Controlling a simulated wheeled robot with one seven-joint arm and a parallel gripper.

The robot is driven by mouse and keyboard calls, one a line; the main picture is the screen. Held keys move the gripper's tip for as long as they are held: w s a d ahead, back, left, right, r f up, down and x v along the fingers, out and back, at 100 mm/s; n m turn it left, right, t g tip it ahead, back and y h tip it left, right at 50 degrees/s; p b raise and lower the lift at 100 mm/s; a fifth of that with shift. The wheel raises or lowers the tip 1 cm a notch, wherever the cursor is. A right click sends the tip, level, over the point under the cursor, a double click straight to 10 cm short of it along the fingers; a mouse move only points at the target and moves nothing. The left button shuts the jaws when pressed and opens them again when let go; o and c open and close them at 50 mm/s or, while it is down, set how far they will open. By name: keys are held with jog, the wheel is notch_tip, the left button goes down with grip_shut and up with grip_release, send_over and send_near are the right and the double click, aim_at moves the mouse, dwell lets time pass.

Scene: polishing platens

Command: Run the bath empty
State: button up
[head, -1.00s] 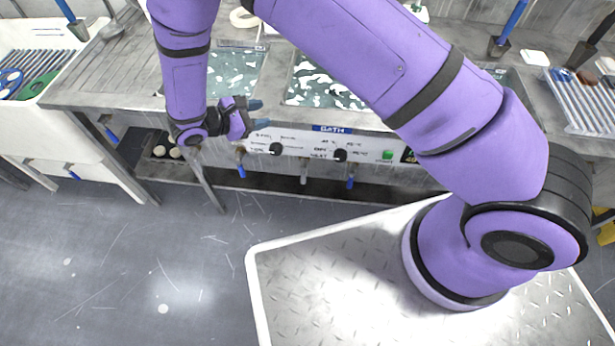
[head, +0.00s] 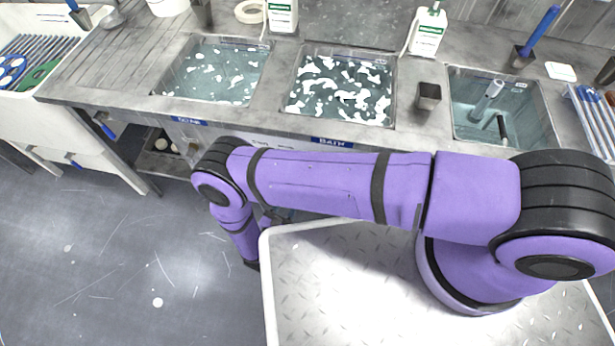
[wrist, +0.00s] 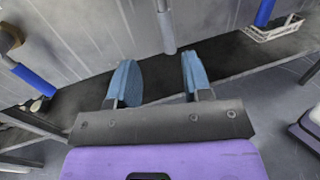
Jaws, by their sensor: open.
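The bath (head: 341,88), the middle sunken basin above a blue "BATH" label (head: 332,142), holds dark teal liquid with white foam patches. My gripper (wrist: 160,82) is open and empty, its two blue fingertips apart below the counter front; my arm mostly hides it in the head view. In the wrist view a grey vertical pipe (wrist: 166,28) ends just beyond the gap between the fingertips, apart from them. A blue handle (wrist: 35,82) stands at left and another blue handle (wrist: 264,12) at upper right. My arm hides the control panel in the head view.
A foamy basin (head: 213,70) lies left of the bath; a basin with tools (head: 500,110) lies right. A wire basket (wrist: 274,28) is under the right handle. Floor (head: 110,270) is open at left.

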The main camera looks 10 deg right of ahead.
jog(key=shift+n+t+y, duration=0.3)
jog(key=shift+n+y, duration=0.1)
jog(key=x, duration=0.3)
jog(key=f+x, duration=0.1)
jog(key=x, duration=0.3)
jog(key=d+x, duration=0.1)
jog(key=x, duration=0.2)
jog(key=shift+d+f, duration=0.3)
grip_shut()
